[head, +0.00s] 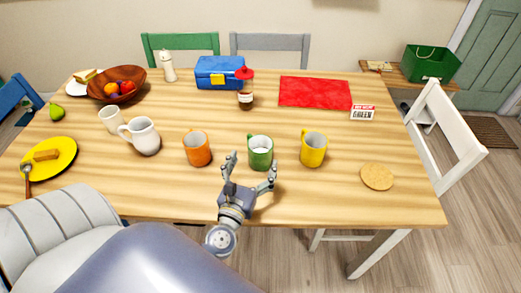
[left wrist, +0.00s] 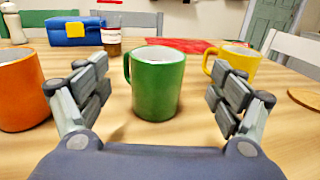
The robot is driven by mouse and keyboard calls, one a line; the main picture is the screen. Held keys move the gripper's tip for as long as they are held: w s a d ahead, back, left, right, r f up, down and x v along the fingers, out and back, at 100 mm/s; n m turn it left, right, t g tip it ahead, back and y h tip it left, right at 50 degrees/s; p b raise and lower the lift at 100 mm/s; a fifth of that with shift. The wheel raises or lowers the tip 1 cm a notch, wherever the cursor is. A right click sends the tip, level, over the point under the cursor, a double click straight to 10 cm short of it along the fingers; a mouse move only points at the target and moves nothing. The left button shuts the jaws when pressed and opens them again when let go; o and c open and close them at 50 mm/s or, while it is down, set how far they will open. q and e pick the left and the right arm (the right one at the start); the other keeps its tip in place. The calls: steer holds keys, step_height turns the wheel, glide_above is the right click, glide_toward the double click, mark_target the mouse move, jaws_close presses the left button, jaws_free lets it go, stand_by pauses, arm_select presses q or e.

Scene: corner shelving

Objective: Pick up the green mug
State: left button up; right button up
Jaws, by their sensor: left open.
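The green mug (head: 260,154) stands upright on the wooden table, between an orange mug and a yellow mug. In the left wrist view the green mug (left wrist: 156,88) is straight ahead, with its handle on the left side. My left gripper (head: 250,172) is open and empty at the near side of the green mug. In the left wrist view its fingers (left wrist: 158,92) are spread to either side of the mug, with a gap on both sides. My right gripper is not in view.
The orange mug (head: 197,149) stands to the left and the yellow mug (head: 313,150) to the right. White mugs (head: 144,136) are farther left. A sauce bottle (head: 245,92), a blue lunch box (head: 219,73) and a red mat (head: 315,92) lie behind. A round coaster (head: 377,178) is at right.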

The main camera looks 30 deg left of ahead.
mark_target(264, 136)
arm_select(q)
steer(key=shift+x, duration=1.15)
steer(key=shift+w+a+f, duration=0.1)
steer(key=shift+w, duration=0.15)
steer(key=p+x, duration=0.1)
steer(key=x, duration=0.3)
steer(key=shift+w+a+p, duration=0.2)
steer(key=shift+w+p, duration=0.05)
steer(key=shift+p, duration=0.15)
steer(key=shift+w+a, duration=0.1)
steer(key=shift+w, duration=0.2)
steer(key=shift+c, duration=0.3)
steer(key=c, duration=1.8)
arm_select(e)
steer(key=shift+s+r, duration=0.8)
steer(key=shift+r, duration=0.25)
